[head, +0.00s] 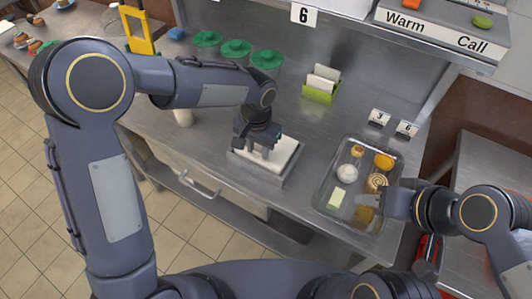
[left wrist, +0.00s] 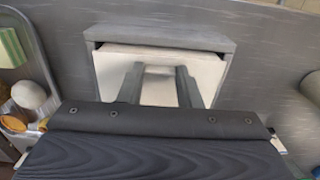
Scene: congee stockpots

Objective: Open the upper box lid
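A low grey box (left wrist: 227,47) with a pale panel (left wrist: 162,58) set in its top lies under my left gripper in the left wrist view. A dark gap runs along one edge of the panel. In the head view the box (head: 290,177) is on the steel counter. My left gripper (head: 262,152) is over the panel; its fingers stand apart with nothing between them. I cannot tell whether they touch it. My right gripper (head: 372,198) is at the right side of the food tray; its fingers are hard to make out.
A metal tray (head: 322,196) with several foods lies right of the box. A warm/call shelf (head: 445,35) overhangs the back right. Bare counter surrounds the box.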

